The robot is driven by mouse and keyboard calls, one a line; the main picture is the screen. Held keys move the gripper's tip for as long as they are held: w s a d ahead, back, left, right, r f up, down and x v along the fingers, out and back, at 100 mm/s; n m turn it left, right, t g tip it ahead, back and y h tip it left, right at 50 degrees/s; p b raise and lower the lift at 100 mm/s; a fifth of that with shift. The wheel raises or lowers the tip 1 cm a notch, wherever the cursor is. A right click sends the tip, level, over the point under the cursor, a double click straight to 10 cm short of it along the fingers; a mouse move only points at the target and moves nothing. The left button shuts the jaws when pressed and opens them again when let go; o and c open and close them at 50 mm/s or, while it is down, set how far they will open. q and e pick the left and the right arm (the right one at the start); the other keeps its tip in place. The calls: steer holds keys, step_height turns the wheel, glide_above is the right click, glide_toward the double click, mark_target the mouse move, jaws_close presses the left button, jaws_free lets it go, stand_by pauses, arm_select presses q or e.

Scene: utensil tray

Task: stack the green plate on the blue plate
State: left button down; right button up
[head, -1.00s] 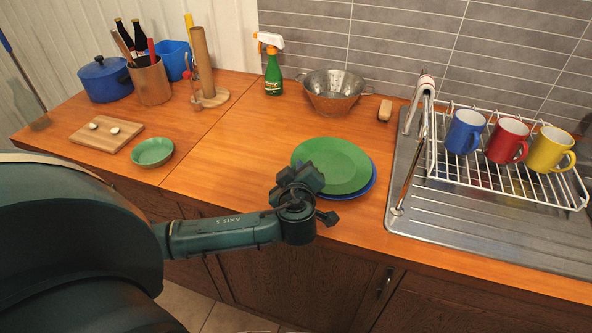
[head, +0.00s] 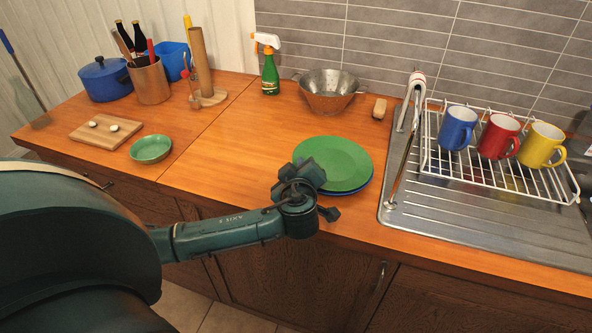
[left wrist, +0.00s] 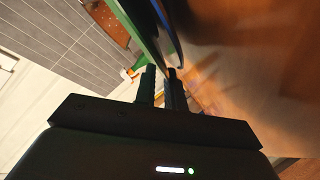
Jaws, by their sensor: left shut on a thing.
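The green plate (head: 337,160) lies over the blue plate (head: 352,190) on the wooden counter. Only a thin blue rim shows along its lower right edge. My left gripper (head: 312,177) is at the near left edge of the plates, shut on the green plate's rim; its own body hides the fingertips in the head view. In the left wrist view, the green plate (left wrist: 146,32) is seen edge-on at the fingers (left wrist: 160,82), with the blue plate (left wrist: 176,42) close beside it. I cannot tell whether the plates fully touch. My right gripper is not in view.
A colander (head: 329,92) and spray bottle (head: 270,73) stand behind the plates. A sink rack (head: 465,177) with mugs is at right. A green bowl (head: 150,149) and a cutting board (head: 88,141) lie at left. The counter between bowl and plates is clear.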

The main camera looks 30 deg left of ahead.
arm_select(q)
steer(key=c, duration=1.4)
jaws_free()
steer(key=shift+f, duration=0.15)
steer(key=b+v, duration=0.2)
steer(key=v, duration=1.1)
steer(key=s+d+f+m+g+h, duration=0.2)
steer(key=s+f+m+g+h, duration=0.6)
steer(key=s+f+m, duration=0.8)
steer(key=w+d+f+t+h, duration=0.1)
steer(key=w+d+t, duration=0.1)
steer(key=w+d+f+m+t+h, duration=0.1)
steer(key=d+t, duration=0.1)
steer(key=w+d+f+t+h, duration=0.1)
steer(key=w+d+f+t, duration=0.1)
steer(key=shift+w+d+m+p, duration=0.35)
steer(key=shift+d+m+p, duration=0.05)
